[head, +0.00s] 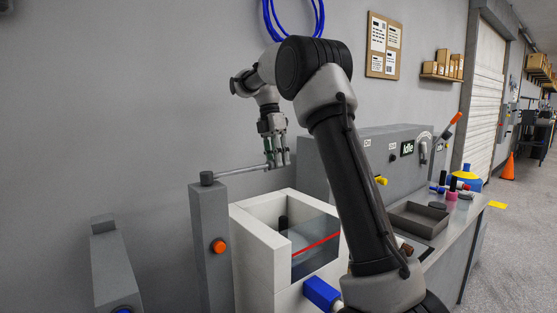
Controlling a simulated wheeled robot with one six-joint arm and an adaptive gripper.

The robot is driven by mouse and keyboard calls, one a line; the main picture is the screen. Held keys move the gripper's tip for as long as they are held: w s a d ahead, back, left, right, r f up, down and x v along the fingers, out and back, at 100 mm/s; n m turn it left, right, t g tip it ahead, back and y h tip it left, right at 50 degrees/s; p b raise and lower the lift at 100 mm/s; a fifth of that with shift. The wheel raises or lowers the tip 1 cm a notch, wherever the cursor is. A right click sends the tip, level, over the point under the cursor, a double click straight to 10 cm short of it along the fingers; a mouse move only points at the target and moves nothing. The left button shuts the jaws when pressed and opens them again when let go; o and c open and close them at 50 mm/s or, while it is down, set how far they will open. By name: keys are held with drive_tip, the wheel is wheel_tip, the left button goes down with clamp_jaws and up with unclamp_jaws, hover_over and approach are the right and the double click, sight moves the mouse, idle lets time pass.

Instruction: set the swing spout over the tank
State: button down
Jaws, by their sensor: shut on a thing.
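The swing spout (238,171) is a thin grey bar. It runs to the right from the dark cap on top of a grey post (209,232). My gripper (277,162) points down and is shut on the spout near its free end; the fingers hide the exact tip. The tank (262,235) is a white open-topped box with a clear front window and a red line across it. In the picture the spout lies just above the tank's back rim; how far it reaches over the opening I cannot tell. My arm hides the tank's right side.
An orange button (218,246) is on the post. A blue-handled part (322,293) sticks out low at the tank's front. A grey machine (385,150) stands behind my arm. A dark tray (418,219) and several small items lie on the bench at right.

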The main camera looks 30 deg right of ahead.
drive_tip(key=c, duration=1.1)
unclamp_jaws()
drive_tip(key=shift+w, duration=0.2)
drive_tip(key=shift+c, duration=0.2)
drive_tip(key=v, duration=0.7)
drive_tip(key=shift+r, duration=0.3)
